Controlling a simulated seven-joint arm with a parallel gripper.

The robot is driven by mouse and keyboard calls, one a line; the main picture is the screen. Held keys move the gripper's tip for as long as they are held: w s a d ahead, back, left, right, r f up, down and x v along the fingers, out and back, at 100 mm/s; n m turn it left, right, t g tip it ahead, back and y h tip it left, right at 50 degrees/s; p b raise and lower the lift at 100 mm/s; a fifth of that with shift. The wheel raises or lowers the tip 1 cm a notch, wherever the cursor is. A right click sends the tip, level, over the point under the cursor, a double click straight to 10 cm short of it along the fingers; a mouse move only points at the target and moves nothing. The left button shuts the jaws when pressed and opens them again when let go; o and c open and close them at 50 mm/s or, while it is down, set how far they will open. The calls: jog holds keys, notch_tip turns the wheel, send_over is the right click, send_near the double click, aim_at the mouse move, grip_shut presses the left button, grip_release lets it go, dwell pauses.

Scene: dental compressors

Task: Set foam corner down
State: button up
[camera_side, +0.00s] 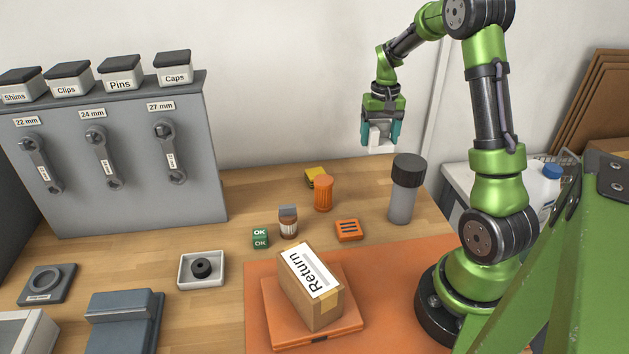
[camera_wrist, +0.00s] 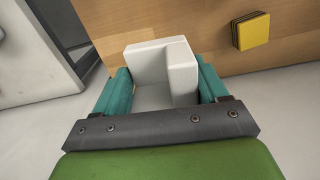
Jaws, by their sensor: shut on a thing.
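The white foam corner (camera_side: 378,139) is held between the teal fingers of my gripper (camera_side: 380,134), well above the back of the wooden table (camera_side: 240,197). In the wrist view the foam corner (camera_wrist: 180,66) shows as a white L-shaped block with a raised wall on its right and far sides. My gripper (camera_wrist: 160,95) is shut on it, with a teal finger at each side. Nothing touches the foam corner from below.
A grey bottle with a black lid (camera_side: 404,190) stands below and right of my gripper. An orange canister (camera_side: 323,193), a yellow pad (camera_side: 316,175) and an orange block (camera_side: 348,230) are nearby. A "Return" box (camera_side: 318,300) sits on an orange scale at the front.

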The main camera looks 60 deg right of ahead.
aim_at(374, 181)
jog(key=shift+n, duration=0.3)
notch_tip(374, 181, down, 11)
jog(key=shift+s+r, duration=0.1)
jog(key=shift+r, duration=0.1)
jog(key=shift+f, duration=0.15)
jog(key=o, duration=1)
